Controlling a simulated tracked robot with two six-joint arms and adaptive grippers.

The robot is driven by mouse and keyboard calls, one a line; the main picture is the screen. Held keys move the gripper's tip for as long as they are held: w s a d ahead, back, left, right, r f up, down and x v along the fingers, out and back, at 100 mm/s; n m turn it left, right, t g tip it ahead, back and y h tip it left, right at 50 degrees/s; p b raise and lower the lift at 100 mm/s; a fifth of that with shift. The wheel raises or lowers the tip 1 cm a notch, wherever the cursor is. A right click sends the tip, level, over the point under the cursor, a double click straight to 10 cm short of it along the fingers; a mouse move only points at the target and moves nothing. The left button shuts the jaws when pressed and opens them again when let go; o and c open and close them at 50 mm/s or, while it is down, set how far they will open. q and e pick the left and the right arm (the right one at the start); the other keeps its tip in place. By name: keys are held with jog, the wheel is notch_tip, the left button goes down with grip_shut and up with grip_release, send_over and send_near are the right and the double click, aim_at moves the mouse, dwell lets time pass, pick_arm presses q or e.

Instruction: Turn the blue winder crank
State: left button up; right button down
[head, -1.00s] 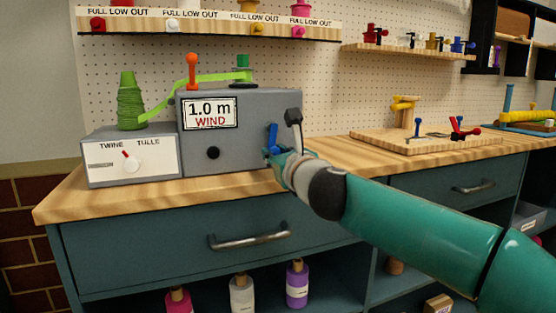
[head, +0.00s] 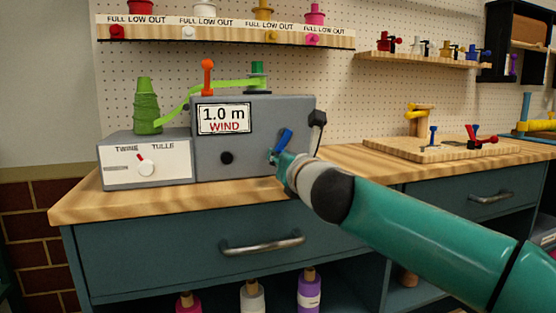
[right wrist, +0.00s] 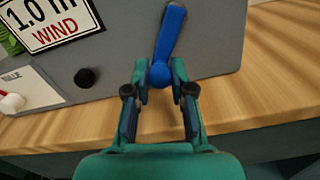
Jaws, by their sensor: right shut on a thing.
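The blue winder crank (head: 284,140) is on the front of the grey winder box (head: 262,135), near its right side. Its arm slants up and to the right from the knob, and it also shows in the right wrist view (right wrist: 169,35). My right gripper (head: 276,158) is shut on the crank's round knob at the lower end. In the right wrist view the knob sits between the two fingers (right wrist: 160,76). The box's display (head: 224,119) reads "1.0 m WIND". My left gripper is not in view.
A black round knob (head: 227,158) is left of the crank. A dark block (head: 317,118) sticks out at the box's right edge. A selector unit (head: 146,163) with a green spool (head: 147,107) stands at left. A wooden board with small levers (head: 440,147) lies at right.

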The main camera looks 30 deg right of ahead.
jog(key=shift+w+a+f, duration=0.1)
jog(key=shift+f, duration=0.2)
jog(key=c, duration=1.1)
grip_release()
jog(key=shift+w, duration=0.1)
jog(key=shift+o, duration=0.6)
jog(key=shift+r, duration=0.15)
jog(key=v, duration=1.2)
